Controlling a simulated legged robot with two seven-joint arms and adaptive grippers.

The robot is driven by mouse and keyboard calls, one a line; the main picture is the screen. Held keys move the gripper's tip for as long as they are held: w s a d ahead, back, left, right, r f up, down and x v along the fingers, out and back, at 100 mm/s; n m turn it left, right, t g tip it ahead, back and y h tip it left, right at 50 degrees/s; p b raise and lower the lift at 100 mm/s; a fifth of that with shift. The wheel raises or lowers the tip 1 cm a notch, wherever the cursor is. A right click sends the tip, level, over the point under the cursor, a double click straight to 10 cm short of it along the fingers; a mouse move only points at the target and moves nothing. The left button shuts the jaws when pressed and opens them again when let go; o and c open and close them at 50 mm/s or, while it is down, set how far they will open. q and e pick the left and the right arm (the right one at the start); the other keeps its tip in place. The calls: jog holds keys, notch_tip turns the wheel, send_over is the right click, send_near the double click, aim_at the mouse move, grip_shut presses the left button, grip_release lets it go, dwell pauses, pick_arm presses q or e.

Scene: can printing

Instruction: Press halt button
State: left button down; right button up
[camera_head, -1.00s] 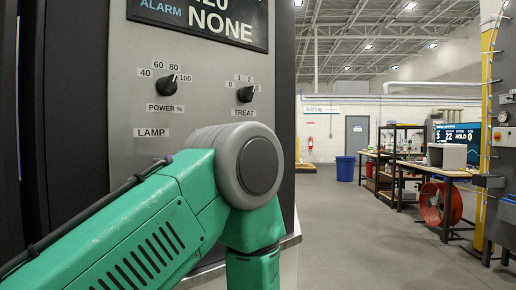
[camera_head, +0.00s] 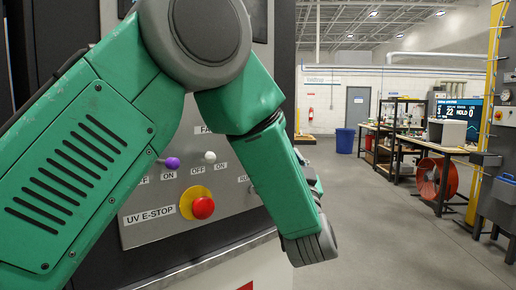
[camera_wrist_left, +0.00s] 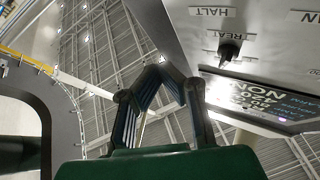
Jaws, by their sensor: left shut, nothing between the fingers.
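The HALT label (camera_wrist_left: 212,12) shows upside down at the top of the left wrist view, on the grey control panel (camera_wrist_left: 270,60). I cannot make out the halt button itself in either view. My left gripper (camera_wrist_left: 163,72) has its dark fingers shut and empty, apart from the panel face in the left wrist view. In the head view my green left arm crosses in front of the panel and hides much of it; the gripper itself is not clear there. My right gripper is not in view.
The black TREAT knob (camera_wrist_left: 230,47) sits beside the HALT label. In the head view a red UV E-STOP button (camera_head: 203,207) on a yellow ring, a purple toggle (camera_head: 171,163) and a white toggle (camera_head: 210,157) show below my arm. Open floor (camera_head: 385,230) lies right.

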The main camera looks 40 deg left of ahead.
pick_arm(q)
jog(key=w+a, duration=0.2)
jog(key=a, duration=0.6)
jog(key=shift+a, duration=0.25)
dwell(1.4)
jog(key=shift+a+r, duration=0.1)
jog(key=shift+a, duration=0.2)
jog(key=shift+w+a, duration=0.3)
jog(key=shift+a, duration=0.6)
dwell(1.1)
jog(key=shift+d, duration=0.1)
jog(key=shift+s+d, duration=0.2)
jog(key=shift+d, duration=0.4)
jog(key=shift+s+d, duration=0.15)
jog(key=shift+d, duration=0.4)
